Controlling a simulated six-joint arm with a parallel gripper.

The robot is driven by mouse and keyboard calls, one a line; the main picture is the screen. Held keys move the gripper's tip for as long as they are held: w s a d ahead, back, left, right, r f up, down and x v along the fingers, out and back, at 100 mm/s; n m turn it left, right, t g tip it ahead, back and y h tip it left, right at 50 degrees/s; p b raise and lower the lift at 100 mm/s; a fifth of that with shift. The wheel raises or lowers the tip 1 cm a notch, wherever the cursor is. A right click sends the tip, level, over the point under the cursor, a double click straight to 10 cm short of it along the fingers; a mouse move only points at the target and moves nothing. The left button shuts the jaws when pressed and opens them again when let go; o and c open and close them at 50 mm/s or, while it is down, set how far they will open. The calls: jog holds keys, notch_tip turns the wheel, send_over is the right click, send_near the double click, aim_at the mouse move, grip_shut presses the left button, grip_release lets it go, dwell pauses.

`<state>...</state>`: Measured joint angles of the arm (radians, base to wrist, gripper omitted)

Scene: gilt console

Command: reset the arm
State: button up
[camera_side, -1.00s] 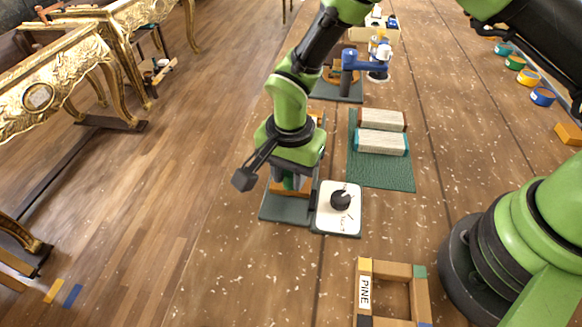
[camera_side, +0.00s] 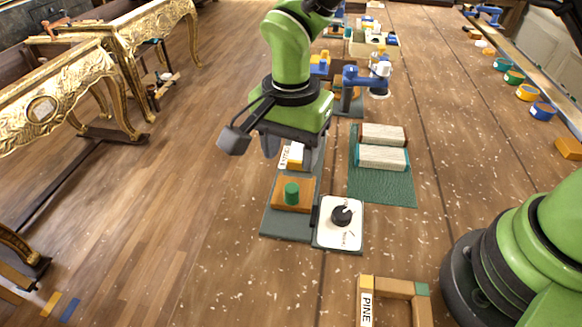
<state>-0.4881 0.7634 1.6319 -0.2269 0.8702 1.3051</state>
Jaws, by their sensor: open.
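My gripper (camera_side: 287,148) is open and empty in the side view. It hangs in the air over the far end of a grey base plate (camera_side: 276,226). An orange block with a green peg (camera_side: 292,193) on it sits on that plate, just in front of my gripper and apart from it. A white panel with a black knob (camera_side: 342,214) lies beside the plate on the right. Part of my fingers is hidden behind the gripper body.
A green mat (camera_side: 383,190) with two pale wooden blocks (camera_side: 381,157) lies to the right. A blue clamp-like device (camera_side: 366,76) stands behind. A wooden frame marked PINE (camera_side: 366,309) is at the front. Colored tape rolls (camera_side: 527,93) line the right edge.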

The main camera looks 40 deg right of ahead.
jog(key=shift+r, duration=0.45)
jog(key=s+d+r+n+t+y, duration=0.1)
jog(key=s+d+r+n+t, duration=0.1)
jog(key=d+r, duration=0.5)
jog(key=s+d+r+n+t, duration=0.2)
jog(key=s+d+r+n, duration=0.1)
jog(key=s+r, duration=0.2)
jog(key=s+d+r+n+t+y, duration=0.1)
jog(key=s+d+r+n+t, duration=0.2)
jog(key=s+r, duration=0.3)
jog(key=s, duration=0.3)
jog(key=shift+s+d, duration=0.35)
jog(key=shift+d, duration=0.05)
